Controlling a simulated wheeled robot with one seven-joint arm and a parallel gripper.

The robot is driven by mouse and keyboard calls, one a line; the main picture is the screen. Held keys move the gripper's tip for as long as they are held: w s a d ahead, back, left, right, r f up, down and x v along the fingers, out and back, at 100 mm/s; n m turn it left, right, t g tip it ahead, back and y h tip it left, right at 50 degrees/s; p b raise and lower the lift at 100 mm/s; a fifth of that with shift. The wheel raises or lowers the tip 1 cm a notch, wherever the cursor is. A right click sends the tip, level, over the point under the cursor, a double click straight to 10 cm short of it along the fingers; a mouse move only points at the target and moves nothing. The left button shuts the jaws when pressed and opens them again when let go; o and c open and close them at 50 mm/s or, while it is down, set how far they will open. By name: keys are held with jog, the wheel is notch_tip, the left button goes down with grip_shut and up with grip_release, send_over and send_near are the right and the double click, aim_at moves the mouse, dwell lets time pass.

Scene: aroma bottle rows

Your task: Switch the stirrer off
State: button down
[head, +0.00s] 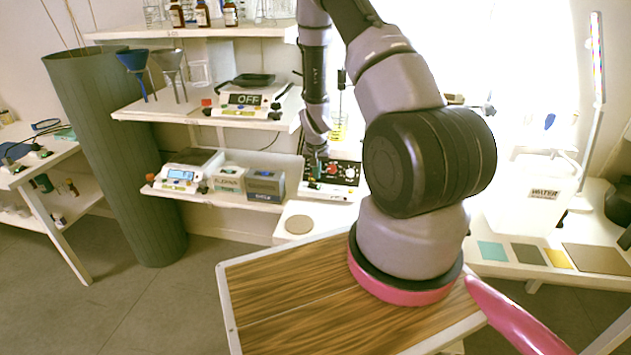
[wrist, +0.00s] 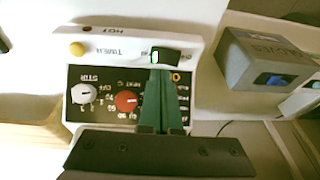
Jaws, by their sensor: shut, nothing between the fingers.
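The stirrer (head: 332,189) is a white hot-plate unit with a dark front panel on the shelf behind my arm. In the wrist view its panel (wrist: 108,112) appears upside down. It carries a white STIR knob (wrist: 85,94), a red HEAT knob (wrist: 126,101), a yellow TIMER button (wrist: 77,48) and a black rocker switch (wrist: 170,57) with a lit green strip at its left end. My gripper (wrist: 164,72) is shut and empty. Its green fingertips are right at the rocker's lower edge; I cannot tell whether they touch. In the head view my gripper (head: 316,152) is over the stirrer.
A grey labelled box (head: 266,184) stands left of the stirrer; in the wrist view it (wrist: 262,62) is at the right. A balance marked OFF (head: 250,99) sits on the shelf above. A round tan pad (head: 299,225) lies in front. A white WATER container (head: 530,195) stands right.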

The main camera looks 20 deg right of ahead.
jog(key=v, duration=1.1)
jog(key=shift+w, duration=0.15)
jog(key=shift+w+a+r, duration=0.2)
jog(key=shift+w+a, duration=0.05)
jog(key=shift+a, duration=0.3)
send_near(311, 185)
jog(key=x, duration=0.5)
jog(key=shift+w+d, duration=0.25)
jog(key=shift+d, duration=0.1)
jog(key=shift+a+f, duration=0.1)
jog(key=shift+f, duration=0.65)
